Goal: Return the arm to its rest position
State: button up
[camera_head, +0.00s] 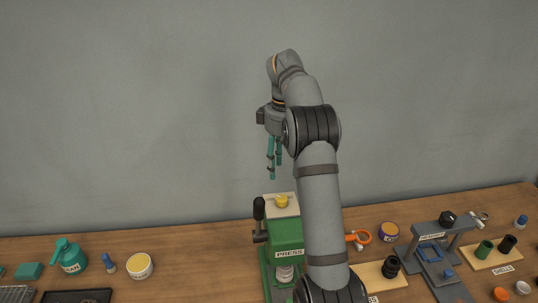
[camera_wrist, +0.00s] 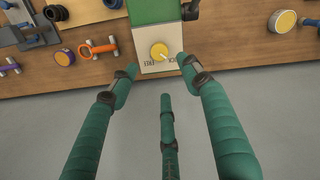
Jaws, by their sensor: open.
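My gripper (camera_head: 275,158) hangs from my raised arm above and behind the green press (camera_head: 285,235), with its teal fingers pointing down. In the wrist view my gripper (camera_wrist: 155,78) has its fingers spread apart, with nothing between them. The press top with its yellow knob (camera_wrist: 159,51) shows beyond the fingertips in the wrist view. The fingers are clear of the press and the bench. My arm hides part of the bench to the right of the press.
The wooden bench (camera_head: 195,260) carries a teal spray bottle (camera_head: 69,257), a yellow-lidded tin (camera_head: 139,266) and a grey fixture frame (camera_head: 432,240). An orange-handled tool (camera_head: 358,238) lies right of the press. A plain grey wall (camera_head: 130,110) stands behind, and the air left of my arm is free.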

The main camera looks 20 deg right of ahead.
aim_at(282, 197)
notch_tip(282, 197, down, 12)
jog(key=shift+f, duration=0.1)
dwell(0.6)
